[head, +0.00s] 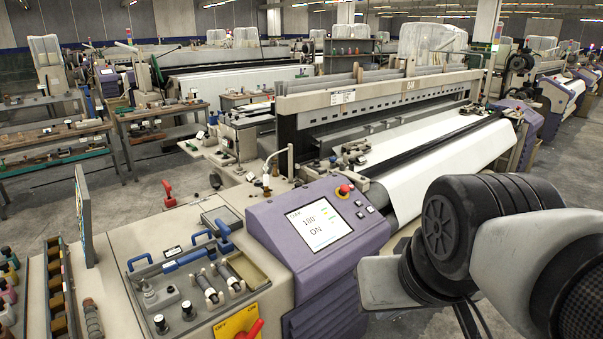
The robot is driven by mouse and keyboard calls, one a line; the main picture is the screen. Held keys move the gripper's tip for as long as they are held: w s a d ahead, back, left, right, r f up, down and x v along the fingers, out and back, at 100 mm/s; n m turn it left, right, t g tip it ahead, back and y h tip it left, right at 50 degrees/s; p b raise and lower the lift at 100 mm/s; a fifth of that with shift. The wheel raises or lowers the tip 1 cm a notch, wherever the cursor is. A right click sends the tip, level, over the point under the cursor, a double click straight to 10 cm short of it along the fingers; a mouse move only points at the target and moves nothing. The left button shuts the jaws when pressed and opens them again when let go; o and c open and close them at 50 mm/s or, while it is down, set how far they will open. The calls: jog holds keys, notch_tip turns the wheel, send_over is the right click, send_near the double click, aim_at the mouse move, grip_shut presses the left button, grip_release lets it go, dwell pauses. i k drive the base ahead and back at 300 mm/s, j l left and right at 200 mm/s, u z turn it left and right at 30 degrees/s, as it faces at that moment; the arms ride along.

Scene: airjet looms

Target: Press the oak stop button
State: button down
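My arm (465,240) shows at the right, apart from the button. My gripper's fingers are not in view. Nothing covers the red button.
A bench top with a grey tool tray (190,280) stands left of the control box. Below it is a yellow plate (238,322) with a red switch. The white cloth (440,160) stretches behind my arm. More looms fill the back; grey floor shows at left.

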aim_at(345, 188)
jog(key=i+l+u, duration=0.1)
jog(key=i+l, duration=0.25)
jog(key=i+l+u, duration=0.15)
jog(key=i+l, duration=0.15)
jog(key=i+l+u, duration=0.1)
jog(key=i+l, duration=0.2)
jog(key=l, duration=0.15)
jog(key=i+l+u, duration=0.15)
jog(key=i+l, duration=0.15)
jog(key=l, duration=0.15)
jog(key=i+l+u, duration=0.1)
jog(key=i+l, duration=0.15)
jog(key=l, duration=0.2)
